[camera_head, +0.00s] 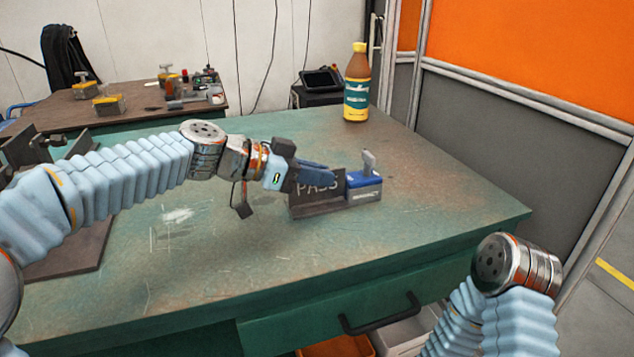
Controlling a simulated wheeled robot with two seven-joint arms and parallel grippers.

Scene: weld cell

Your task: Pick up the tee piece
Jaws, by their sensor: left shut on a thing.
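The tee piece (308,205) is a dark steel part with an upright plate marked "PASS" and a flat foot. The fingers cover part of the plate. I cannot tell whether the foot touches the bench. My right gripper is not in view; only my right arm shows at the lower right.
A blue block with a grey handle (364,187) is right against the tee piece's right end. A brown and yellow bottle (356,85) stands at the back of the green bench (440,205). Dark steel fixtures (85,262) lie at the left. The bench's front right is clear.

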